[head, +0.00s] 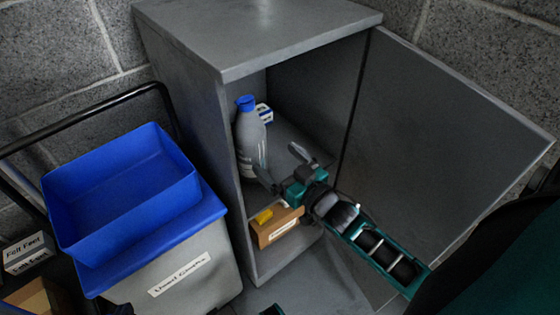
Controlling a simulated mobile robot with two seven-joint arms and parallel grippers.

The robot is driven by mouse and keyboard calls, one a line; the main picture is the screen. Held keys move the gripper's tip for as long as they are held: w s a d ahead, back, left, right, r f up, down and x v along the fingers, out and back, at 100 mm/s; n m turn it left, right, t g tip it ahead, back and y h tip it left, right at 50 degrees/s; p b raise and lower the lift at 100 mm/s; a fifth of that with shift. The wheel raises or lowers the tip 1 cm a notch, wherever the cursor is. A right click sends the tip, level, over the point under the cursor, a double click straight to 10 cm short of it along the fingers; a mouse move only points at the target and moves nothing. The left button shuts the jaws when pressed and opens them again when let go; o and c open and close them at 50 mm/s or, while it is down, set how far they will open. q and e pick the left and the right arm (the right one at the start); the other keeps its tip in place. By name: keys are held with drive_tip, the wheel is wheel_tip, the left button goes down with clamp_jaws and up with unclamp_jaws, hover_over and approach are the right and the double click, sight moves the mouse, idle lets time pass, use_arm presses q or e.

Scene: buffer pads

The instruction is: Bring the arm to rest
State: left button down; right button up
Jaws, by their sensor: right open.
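My right arm (385,252) comes in from the right and reaches into the open grey cabinet (258,38). My right gripper (281,165) is open, with its fingers spread and nothing between them. It is at the cabinet's opening, just right of a grey bottle with a blue cap (249,135). The bottle stands upright inside. I cannot tell whether a finger touches it. A small teal and black piece shows at the bottom edge; I cannot tell what it is. My left gripper is not in view.
The cabinet door (440,130) stands open to the right. A small white and blue box (264,112) is behind the bottle. A brown box with a yellow item (277,226) sits lower in the cabinet. A blue bin (125,190) tops a grey labelled container (190,279) at left.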

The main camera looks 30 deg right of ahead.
idle(0.3)
drive_tip(key=s+a+g+h, duration=0.1)
drive_tip(key=s+a+g, duration=0.2)
drive_tip(key=s+g, duration=0.6)
drive_tip(key=s+a+g+h, duration=0.15)
drive_tip(key=s+g, duration=0.35)
drive_tip(key=s, duration=0.8)
drive_tip(key=w+a+f+n+t+y, duration=0.1)
drive_tip(key=w+a+f+t+y, duration=0.2)
drive_tip(key=w+a+f+t, duration=0.35)
use_arm(q)
drive_tip(key=s+a+r+p, duration=0.1)
drive_tip(key=a+r+p, duration=0.2)
drive_tip(key=r+p, duration=0.9)
drive_tip(key=p, duration=0.4)
drive_tip(key=shift+s+a+y, duration=0.2)
drive_tip(key=shift+s+y, duration=0.1)
drive_tip(key=shift+y, duration=0.1)
use_arm(e)
wheel_tip(320, 180, up, 14)
drive_tip(key=w+d+h, duration=0.1)
drive_tip(key=d, duration=0.2)
drive_tip(key=shift+f, duration=0.25)
use_arm(q)
drive_tip(key=shift+f, duration=0.1)
use_arm(e)
drive_tip(key=shift+f+t, duration=0.1)
drive_tip(key=shift+t, duration=0.15)
